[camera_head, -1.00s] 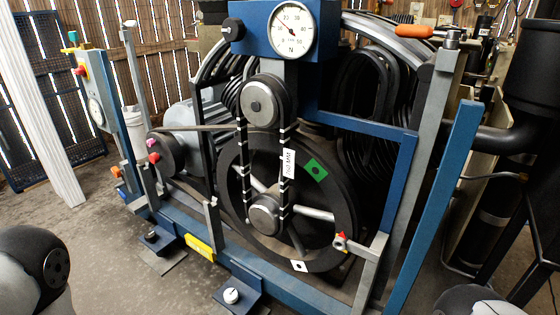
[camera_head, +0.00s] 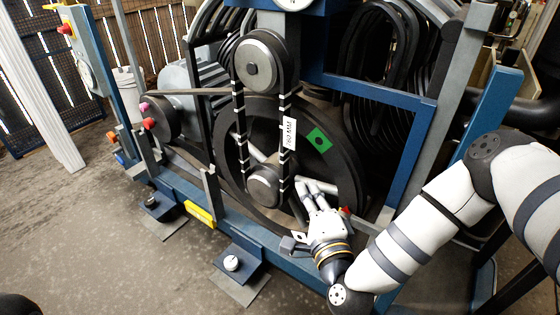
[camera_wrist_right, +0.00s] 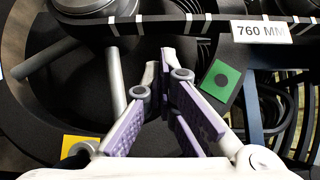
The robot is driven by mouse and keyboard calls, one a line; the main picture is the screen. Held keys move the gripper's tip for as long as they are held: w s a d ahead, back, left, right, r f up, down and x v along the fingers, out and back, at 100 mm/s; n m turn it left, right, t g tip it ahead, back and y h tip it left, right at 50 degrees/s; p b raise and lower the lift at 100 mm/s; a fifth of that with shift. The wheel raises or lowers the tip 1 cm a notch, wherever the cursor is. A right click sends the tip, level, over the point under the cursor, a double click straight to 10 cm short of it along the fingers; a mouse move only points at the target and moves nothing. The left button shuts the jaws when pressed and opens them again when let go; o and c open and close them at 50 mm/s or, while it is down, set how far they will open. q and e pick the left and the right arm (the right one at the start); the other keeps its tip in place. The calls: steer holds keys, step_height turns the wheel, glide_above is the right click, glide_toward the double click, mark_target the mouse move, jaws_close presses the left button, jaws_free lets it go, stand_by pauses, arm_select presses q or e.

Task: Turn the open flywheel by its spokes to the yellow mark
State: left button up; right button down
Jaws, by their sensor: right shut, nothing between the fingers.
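The flywheel (camera_head: 350,165) is a dark upright wheel with grey spokes (camera_head: 258,146) and a round hub (camera_head: 265,186). A green patch with a black dot (camera_head: 319,139) sits on its upper right rim, and a white one (camera_head: 298,236) low on it. A yellow patch (camera_wrist_right: 78,146) shows at lower left in the right wrist view. My right gripper (camera_head: 311,190) is inside the wheel's lower right, shut and empty, close to a spoke; contact is unclear. In the wrist view its purple-padded fingers (camera_wrist_right: 164,72) are right of a spoke (camera_wrist_right: 115,85). My left gripper is out of view.
A belt with white marks and a 760 MM label (camera_head: 289,134) runs in front of the wheel. A red-tipped pointer (camera_head: 345,211) stands beside the lower right rim. Blue frame bars (camera_head: 420,140) flank the wheel. A yellow block (camera_head: 200,215) sits on the lower frame.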

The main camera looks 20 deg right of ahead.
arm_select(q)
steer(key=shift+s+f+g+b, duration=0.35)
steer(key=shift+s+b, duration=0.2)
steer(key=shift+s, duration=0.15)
arm_select(e)
steer(key=w+d+r+m+h, duration=0.1)
steer(key=w+d+r, duration=0.1)
steer(key=w, duration=0.9)
steer(key=shift+d+r+t, duration=0.25)
steer(key=shift+r+t, duration=0.15)
steer(key=shift+r, duration=0.3)
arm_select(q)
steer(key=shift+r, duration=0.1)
arm_select(e)
steer(key=shift+w+a+r, duration=0.1)
steer(key=shift+w+a, duration=0.35)
steer(key=shift+w, duration=0.1)
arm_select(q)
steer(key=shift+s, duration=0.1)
arm_select(e)
steer(key=shift+s, duration=0.1)
